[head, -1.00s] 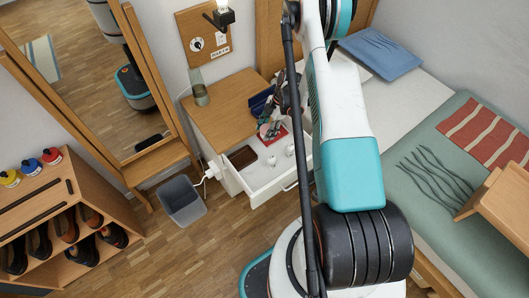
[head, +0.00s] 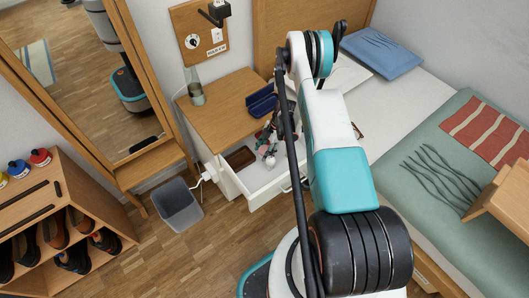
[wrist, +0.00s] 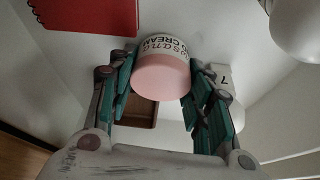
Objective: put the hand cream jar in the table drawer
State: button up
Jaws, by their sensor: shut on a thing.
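The hand cream jar (wrist: 163,68) has a pink lid and a white label with dark "CREAM" lettering. My gripper (wrist: 160,95) is shut on it, with a finger on each side, as the wrist view shows. In the head view my gripper (head: 267,147) is over the open white table drawer (head: 262,197). The drawer's pale floor shows behind the jar in the wrist view. I cannot tell whether the jar touches the floor.
The drawer holds a brown open box (head: 240,157), a red flat item (wrist: 92,14) and white rounded items, one (wrist: 295,25) at the wrist view's upper right. A blue case (head: 262,101) and a glass vase (head: 194,90) stand on the tabletop. A grey bin (head: 176,205) stands left.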

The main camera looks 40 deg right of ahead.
jog(key=o, duration=0.9)
jog(key=p+v, duration=0.4)
jog(key=v, duration=0.8)
